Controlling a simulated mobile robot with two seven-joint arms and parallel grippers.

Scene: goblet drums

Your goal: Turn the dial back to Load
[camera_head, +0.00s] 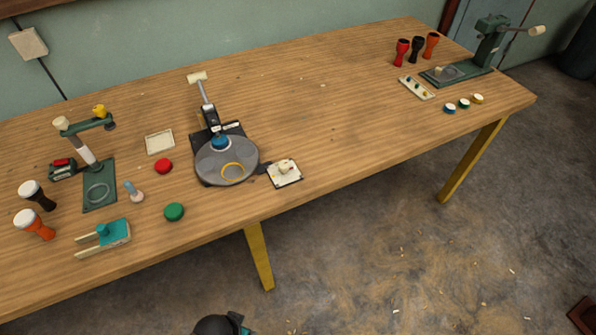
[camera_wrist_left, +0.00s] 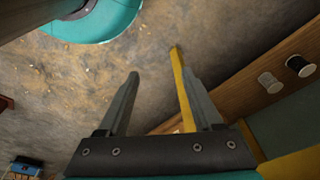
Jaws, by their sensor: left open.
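A square white plate with a cream knob (camera_head: 285,171) lies near the table's front edge, right of a round grey turntable (camera_head: 222,171). The knob looks like the dial; its markings are too small to read. A dark part of mine shows at the bottom of the head view. My right gripper is not seen.
A red button (camera_head: 163,166) and a green button (camera_head: 174,212) sit left of the turntable. A green press (camera_head: 98,183), goblet drums (camera_head: 38,194) and a teal fixture (camera_head: 116,233) stand further left. The table's middle is mostly clear. Another press (camera_head: 466,70) stands far right.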

